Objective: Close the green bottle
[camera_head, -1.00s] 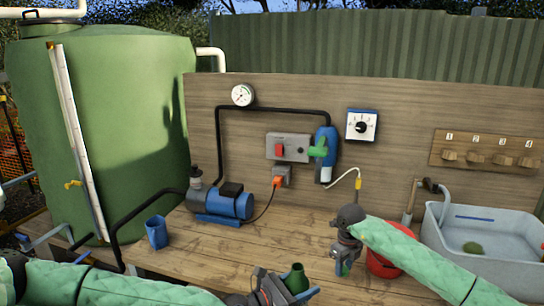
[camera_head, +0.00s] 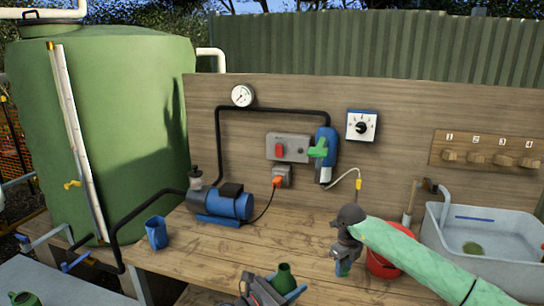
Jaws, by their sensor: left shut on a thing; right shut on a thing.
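The green bottle (camera_head: 284,279) stands at the bottom middle of the head view, its narrow neck upward and no cap visible on it. My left gripper (camera_head: 279,293) is shut around the bottle's body; the bottle's lower part is cut off by the frame edge. My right gripper (camera_head: 343,264) hangs over the bench to the right of the bottle and higher in the picture, apart from it. It is shut on a small green thing (camera_head: 344,269), mostly hidden by the fingers; it may be the cap.
A blue cup (camera_head: 156,232) and a blue pump (camera_head: 222,204) are on the wooden bench (camera_head: 205,254) to the left. A red bucket (camera_head: 384,266) is partly behind my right arm, beside a grey sink (camera_head: 440,236). The bench between pump and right gripper is clear.

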